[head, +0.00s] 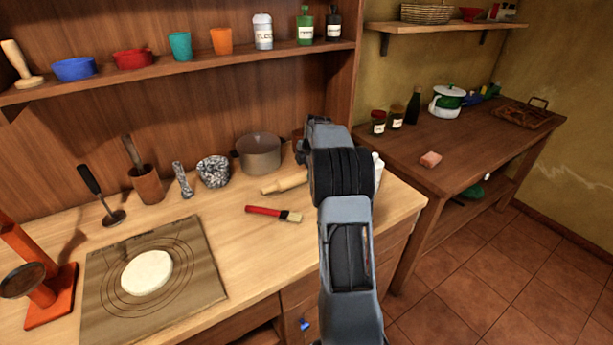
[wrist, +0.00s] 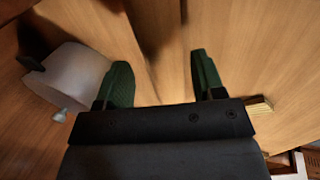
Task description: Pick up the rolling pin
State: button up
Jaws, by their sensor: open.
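The rolling pin (head: 284,183) is pale wood and lies on the light wooden counter in the head view. One handle points left; its right end is hidden behind my arm. In the wrist view my gripper (wrist: 163,78) is open, its two green fingers wide apart, with only bare wood seen between them. In the head view my arm hides the fingertips, so I cannot tell their exact distance from the pin. A small pale-ended wooden piece (wrist: 261,106) shows right of the gripper in the wrist view; I cannot tell what it is.
A red-handled brush (head: 268,213) lies in front of the pin. A pot (head: 259,153) stands behind it. A dough disc (head: 147,273) lies on a mat (head: 205,290) at left.

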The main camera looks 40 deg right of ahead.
aim_at(306, 171)
jog(key=shift+x, duration=1.95)
jog(key=c, duration=0.9)
jog(key=shift+r, duration=0.1)
jog(key=shift+r, duration=0.1)
